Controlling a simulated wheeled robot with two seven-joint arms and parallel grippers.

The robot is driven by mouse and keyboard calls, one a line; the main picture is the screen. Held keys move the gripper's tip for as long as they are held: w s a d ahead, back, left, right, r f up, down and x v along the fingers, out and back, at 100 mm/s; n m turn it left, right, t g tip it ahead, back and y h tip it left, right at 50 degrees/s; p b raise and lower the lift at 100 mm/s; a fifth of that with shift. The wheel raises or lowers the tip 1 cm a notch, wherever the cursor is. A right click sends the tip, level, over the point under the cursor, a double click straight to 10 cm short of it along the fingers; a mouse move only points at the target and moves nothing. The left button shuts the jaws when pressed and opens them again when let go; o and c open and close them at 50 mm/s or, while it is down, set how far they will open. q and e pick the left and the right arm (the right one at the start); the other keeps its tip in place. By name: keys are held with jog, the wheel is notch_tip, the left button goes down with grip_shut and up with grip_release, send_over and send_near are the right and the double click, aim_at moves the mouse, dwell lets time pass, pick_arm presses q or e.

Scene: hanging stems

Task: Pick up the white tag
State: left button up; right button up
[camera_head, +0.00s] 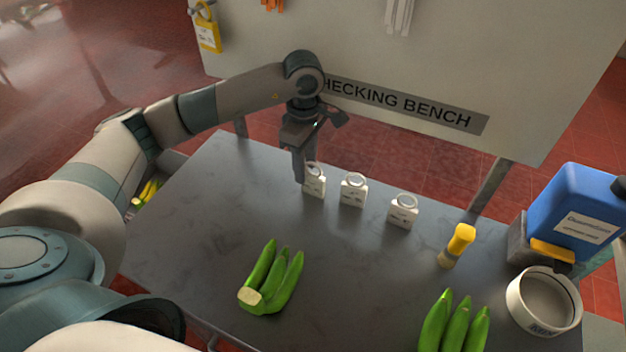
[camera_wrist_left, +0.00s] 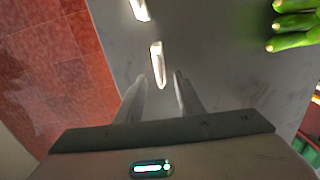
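Three white tags with ring tops stand in a row on the grey bench: the left tag (camera_head: 315,184), the middle tag (camera_head: 353,191) and the right tag (camera_head: 403,211). My left gripper (camera_head: 299,178) points down just left of the left tag. A white tag (camera_wrist_left: 157,66) shows just beyond the fingertips, and another white tag (camera_wrist_left: 139,10) at the top edge. I cannot tell whether a finger touches the left tag. My right gripper is not in view.
Green banana bunches (camera_head: 272,280) (camera_head: 455,322) lie on the bench (camera_head: 340,300) towards me. A yellow-topped bottle (camera_head: 457,246), a white round dish (camera_head: 515,300) and a blue container (camera_head: 578,212) are at right. A sign board (camera_head: 440,60) rises behind.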

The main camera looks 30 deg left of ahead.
aim_at(307, 172)
pick_arm(q)
jog(key=shift+f, duration=0.1)
jog(key=shift+s+d+f+p, duration=0.1)
jog(key=shift+d+f+p, duration=0.05)
jog(key=shift+f+p, duration=0.55)
notch_tip(307, 172, down, 3)
jog(key=shift+d+r+p, duration=0.15)
jog(key=shift+p, duration=0.6)
jog(key=shift+f, duration=0.45)
grip_shut()
